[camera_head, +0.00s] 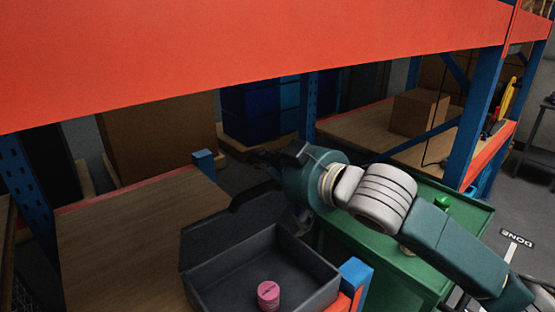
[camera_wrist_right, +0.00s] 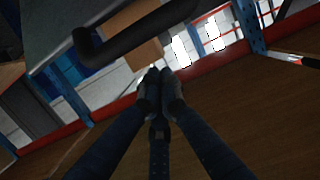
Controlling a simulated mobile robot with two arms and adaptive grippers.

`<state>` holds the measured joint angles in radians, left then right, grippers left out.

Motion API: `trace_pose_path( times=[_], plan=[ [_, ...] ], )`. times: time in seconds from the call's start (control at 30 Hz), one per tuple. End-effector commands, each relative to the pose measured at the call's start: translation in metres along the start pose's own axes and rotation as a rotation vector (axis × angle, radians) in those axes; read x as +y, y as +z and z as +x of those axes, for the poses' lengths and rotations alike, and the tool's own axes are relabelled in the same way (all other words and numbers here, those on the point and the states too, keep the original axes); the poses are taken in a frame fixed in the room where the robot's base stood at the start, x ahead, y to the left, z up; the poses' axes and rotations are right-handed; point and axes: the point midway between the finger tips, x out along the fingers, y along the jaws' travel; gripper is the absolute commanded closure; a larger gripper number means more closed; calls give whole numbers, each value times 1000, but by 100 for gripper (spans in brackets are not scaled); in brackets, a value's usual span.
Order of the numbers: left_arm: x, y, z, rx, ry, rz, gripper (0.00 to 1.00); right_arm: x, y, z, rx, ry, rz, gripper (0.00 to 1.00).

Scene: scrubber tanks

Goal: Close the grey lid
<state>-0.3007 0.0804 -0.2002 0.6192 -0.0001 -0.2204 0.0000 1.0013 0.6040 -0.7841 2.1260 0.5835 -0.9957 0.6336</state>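A dark grey box (camera_head: 207,291) is at the bottom middle of the head view, its inside showing. Its grey lid (camera_head: 218,240) stands raised along the box's back left side. A dark bar handle (camera_head: 255,196) is at the lid's top edge; a dark bent handle (camera_wrist_right: 135,30) and grey panel (camera_wrist_right: 85,22) also show in the right wrist view. My right gripper (camera_head: 262,160) is just behind and above the lid, its fingers partly hidden. In the wrist view its fingertips (camera_wrist_right: 160,78) meet with nothing visible between them. Contact with the lid cannot be told. My left gripper is out of view.
A pink round object (camera_head: 268,294) lies in the box. The wooden shelf (camera_head: 130,240) left of the box is clear. An orange beam (camera_head: 250,50) crosses above, a blue post (camera_head: 355,275) stands beside the box, and a green cart (camera_head: 465,215) is to the right.

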Motion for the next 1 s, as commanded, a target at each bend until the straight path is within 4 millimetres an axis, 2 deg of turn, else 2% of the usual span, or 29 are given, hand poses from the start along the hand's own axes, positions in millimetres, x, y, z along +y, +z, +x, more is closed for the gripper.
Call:
trace_pose_path(
  times=[0.07, 0.13, 0.3, 0.8, 1.0],
  plan=[
    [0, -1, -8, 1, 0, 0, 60, -1, -3, 16, -1, 0, 0, 100],
    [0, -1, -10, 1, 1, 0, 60, 1, 10, 7, -4, 2, -2, 100],
    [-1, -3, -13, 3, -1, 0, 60, 1, 26, -6, -1, 2, -2, 100],
    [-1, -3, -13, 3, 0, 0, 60, 0, 32, -10, 2, 0, -2, 100],
    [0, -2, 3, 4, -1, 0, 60, 0, 43, -9, 30, 0, 0, 100]
  ],
)
